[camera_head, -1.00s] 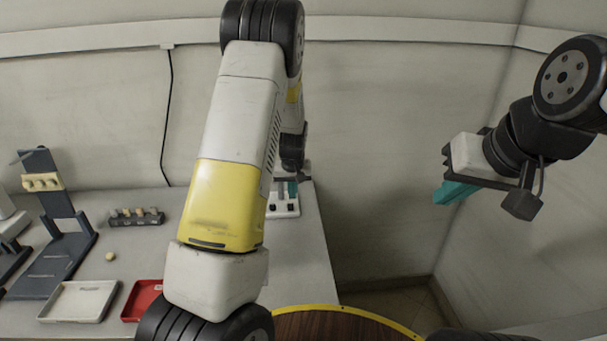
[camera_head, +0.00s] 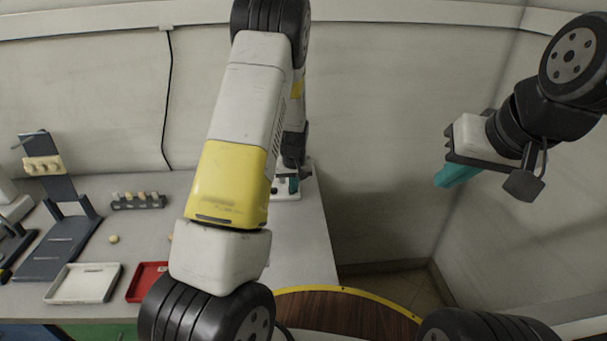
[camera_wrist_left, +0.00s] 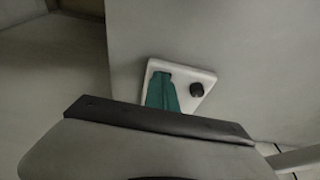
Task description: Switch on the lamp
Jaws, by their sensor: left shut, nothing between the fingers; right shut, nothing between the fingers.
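A white switch panel (camera_head: 283,196) with dark switches lies at the right end of the table, partly hidden by my left arm. My left gripper (camera_head: 293,186) is shut and empty, its teal fingers over the panel. In the left wrist view the teal fingers (camera_wrist_left: 161,92) cover the left part of the white panel (camera_wrist_left: 181,74), and a round black knob (camera_wrist_left: 197,90) shows to their right. I cannot tell whether the fingers touch the panel. My right gripper (camera_head: 455,175) is shut and empty, in the air at the right. I cannot make out a lamp.
The table (camera_head: 300,245) carries a dark stand (camera_head: 60,245), a small dark rack (camera_head: 138,202), a white tray (camera_head: 84,284) and a red tray (camera_head: 147,281) at the left. A yellow-rimmed round wooden surface (camera_head: 345,312) is in front. Right of the table is a gap.

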